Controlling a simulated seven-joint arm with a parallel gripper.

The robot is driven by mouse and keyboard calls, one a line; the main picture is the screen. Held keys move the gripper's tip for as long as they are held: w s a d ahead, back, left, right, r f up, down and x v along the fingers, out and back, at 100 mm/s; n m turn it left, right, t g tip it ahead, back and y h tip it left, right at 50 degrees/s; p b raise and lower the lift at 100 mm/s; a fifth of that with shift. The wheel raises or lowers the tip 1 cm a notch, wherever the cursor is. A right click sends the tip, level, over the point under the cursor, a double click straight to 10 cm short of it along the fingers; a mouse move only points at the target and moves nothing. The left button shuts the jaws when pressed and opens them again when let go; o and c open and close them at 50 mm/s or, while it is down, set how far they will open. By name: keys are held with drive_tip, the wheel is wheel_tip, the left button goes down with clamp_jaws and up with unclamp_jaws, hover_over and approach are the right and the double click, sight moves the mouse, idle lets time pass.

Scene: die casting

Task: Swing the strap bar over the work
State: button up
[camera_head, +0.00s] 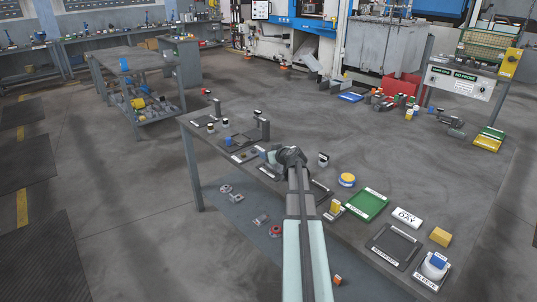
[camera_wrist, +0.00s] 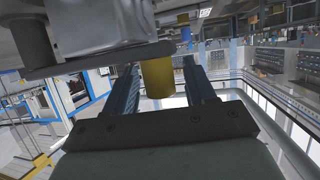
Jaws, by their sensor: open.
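In the head view my gripper (camera_head: 289,155) is over the far-left half of the long dark table, at the end of my outstretched arm. In the wrist view its two dark fingers (camera_wrist: 160,90) stand apart. A yellow cylinder (camera_wrist: 157,78) shows between them, with gaps at its sides; I cannot tell whether it touches either finger. A large grey metal body (camera_wrist: 95,30) fills the top left of that view. On the table just left of my gripper stands a dark upright post (camera_head: 265,129) on a dark plate. I cannot tell for sure which part is the strap bar; my gripper hides part of that area.
Another dark post (camera_head: 217,109) stands near the table's far-left end. Loose parts lie on a lower surface left of my arm.

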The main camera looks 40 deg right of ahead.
drive_tip(key=v, duration=1.3)
drive_tip(key=w+a+f+g+y, duration=0.2)
drive_tip(key=a+f, duration=0.3)
drive_tip(key=a, duration=0.3)
drive_tip(key=w+a+f+n+g+y, duration=0.1)
drive_tip(key=w+a+f, duration=0.1)
drive_tip(key=a+f, duration=0.5)
drive_tip(key=w+a+f+g+y, duration=0.15)
drive_tip(key=a+f, duration=0.25)
drive_tip(key=a, duration=0.6)
drive_tip(key=s+a+f+g+h, duration=0.1)
drive_tip(key=s+a+f+g, duration=0.3)
drive_tip(key=a, duration=0.4)
drive_tip(key=s+a+f+n+g, duration=0.1)
drive_tip(key=s+a+f+g, duration=0.1)
drive_tip(key=s+a+f, duration=0.5)
drive_tip(key=s+a+f+g+h, duration=0.1)
drive_tip(key=a+f+g, duration=0.25)
drive_tip(key=a, duration=0.65)
drive_tip(key=s+f+g, duration=0.3)
drive_tip(key=s+f, duration=0.7)
drive_tip(key=s, duration=0.4)
drive_tip(key=s+f+g, duration=0.3)
drive_tip(key=s+f, duration=0.7)
drive_tip(key=s, duration=0.5)
drive_tip(key=shift+s+d+f, duration=0.2)
drive_tip(key=shift+s+f, duration=0.1)
drive_tip(key=shift+f, duration=0.1)
